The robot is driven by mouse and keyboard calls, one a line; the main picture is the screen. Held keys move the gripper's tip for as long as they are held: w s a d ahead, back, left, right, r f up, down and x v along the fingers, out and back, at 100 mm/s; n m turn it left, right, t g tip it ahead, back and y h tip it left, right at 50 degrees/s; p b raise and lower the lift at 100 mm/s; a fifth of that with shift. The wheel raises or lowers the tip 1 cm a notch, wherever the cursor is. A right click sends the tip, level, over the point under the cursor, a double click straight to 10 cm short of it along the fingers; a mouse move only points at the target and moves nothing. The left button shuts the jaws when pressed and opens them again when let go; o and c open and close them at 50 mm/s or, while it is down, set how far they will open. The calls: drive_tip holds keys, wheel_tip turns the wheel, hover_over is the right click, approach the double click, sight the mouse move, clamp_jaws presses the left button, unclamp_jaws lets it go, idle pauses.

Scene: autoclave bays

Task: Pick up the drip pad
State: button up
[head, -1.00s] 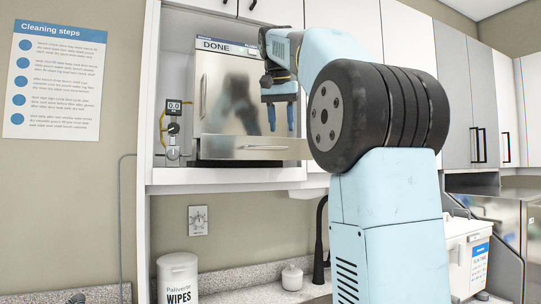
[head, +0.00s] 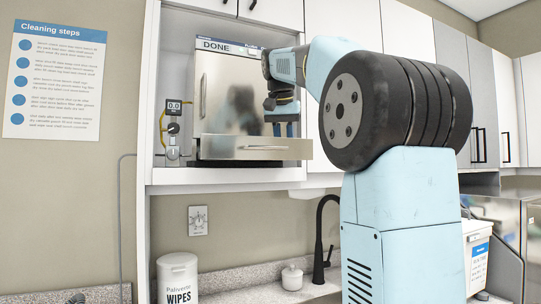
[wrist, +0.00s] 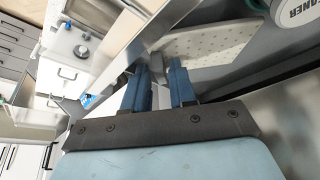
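A white pad with small dots, which looks like the drip pad (wrist: 208,40), lies in the metal tray drawer beyond my fingertips in the wrist view. In the head view the pulled-out drawer front (head: 262,149) hides it. I cannot tell whether the fingers touch the pad.
The autoclave (head: 228,95) marked DONE stands in the upper bay, with a gauge (head: 173,107) at its left. A wipes tub (head: 178,278), a small white jar (head: 292,278) and a black tap (head: 321,245) are on the counter below. A round container marked "ANER" (wrist: 293,12) shows in the wrist view.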

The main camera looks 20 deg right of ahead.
clamp_jaws()
